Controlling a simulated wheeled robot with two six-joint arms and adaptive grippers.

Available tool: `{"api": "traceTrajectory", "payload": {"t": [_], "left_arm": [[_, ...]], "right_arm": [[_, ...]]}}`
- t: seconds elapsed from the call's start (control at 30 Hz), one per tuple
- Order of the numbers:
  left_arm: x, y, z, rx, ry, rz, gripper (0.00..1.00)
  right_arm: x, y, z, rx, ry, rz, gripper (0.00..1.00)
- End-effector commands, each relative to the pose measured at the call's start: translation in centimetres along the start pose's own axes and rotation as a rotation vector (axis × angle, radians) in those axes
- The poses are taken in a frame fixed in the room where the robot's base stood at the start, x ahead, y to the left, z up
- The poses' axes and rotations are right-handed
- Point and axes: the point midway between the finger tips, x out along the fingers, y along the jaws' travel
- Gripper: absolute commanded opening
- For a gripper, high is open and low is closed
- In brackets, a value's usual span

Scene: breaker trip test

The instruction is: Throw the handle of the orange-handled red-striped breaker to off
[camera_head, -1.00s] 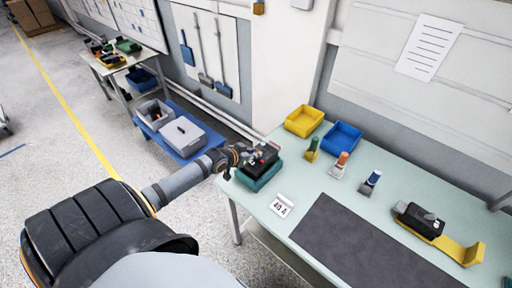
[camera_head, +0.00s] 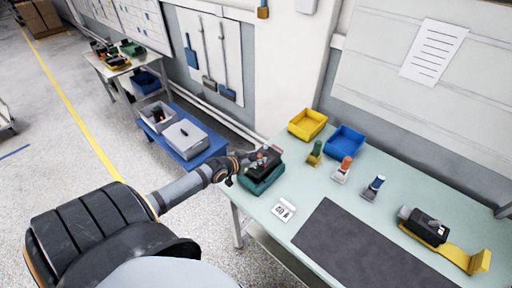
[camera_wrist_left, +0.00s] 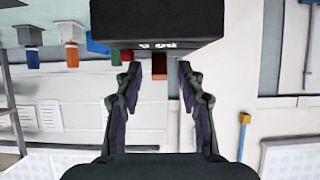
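A black breaker (camera_head: 268,155) sits in a dark green cradle (camera_head: 262,182) at the left end of the pale green table. In the left wrist view its black body (camera_wrist_left: 158,20) fills the top middle, and an orange handle (camera_wrist_left: 159,66) sticks out from it. My left gripper (camera_head: 255,158) is at the breaker. In the wrist view my left gripper (camera_wrist_left: 159,72) is open, one finger on each side of the handle, with gaps showing. The red stripe cannot be made out. My right gripper is not in view.
A second black breaker (camera_head: 427,228) lies in a yellow holder (camera_head: 470,260) at the right. Green, orange and blue-topped items stand mid-table behind a dark mat (camera_head: 350,250). Yellow (camera_head: 308,124) and blue (camera_head: 344,141) bins stand at the back. A white card (camera_head: 284,211) stands near the cradle.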

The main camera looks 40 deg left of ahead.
Motion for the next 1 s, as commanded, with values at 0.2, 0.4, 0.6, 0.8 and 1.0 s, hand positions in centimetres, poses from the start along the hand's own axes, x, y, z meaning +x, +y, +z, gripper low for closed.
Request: {"api": "traceTrajectory", "payload": {"t": [0.2, 0.4, 0.6, 0.8, 1.0], "left_arm": [[0.0, 0.0, 0.0, 0.000, 0.000, 0.000, 0.40], [-1.1, 0.0, -2.0, 0.008, 0.000, 0.002, 0.40], [-3.3, -0.1, -5.9, 0.014, -0.001, 0.001, 0.40], [-4.5, -0.1, -8.0, 0.008, -0.002, -0.001, 0.40], [-4.8, 0.0, -8.7, 0.002, -0.001, 0.001, 0.40]], "right_arm": [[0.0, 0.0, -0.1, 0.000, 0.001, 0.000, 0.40], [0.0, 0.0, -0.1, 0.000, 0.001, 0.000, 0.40], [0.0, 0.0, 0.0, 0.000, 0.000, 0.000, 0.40], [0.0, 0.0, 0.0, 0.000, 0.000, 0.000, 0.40], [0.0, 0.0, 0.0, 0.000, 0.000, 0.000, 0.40]]}}
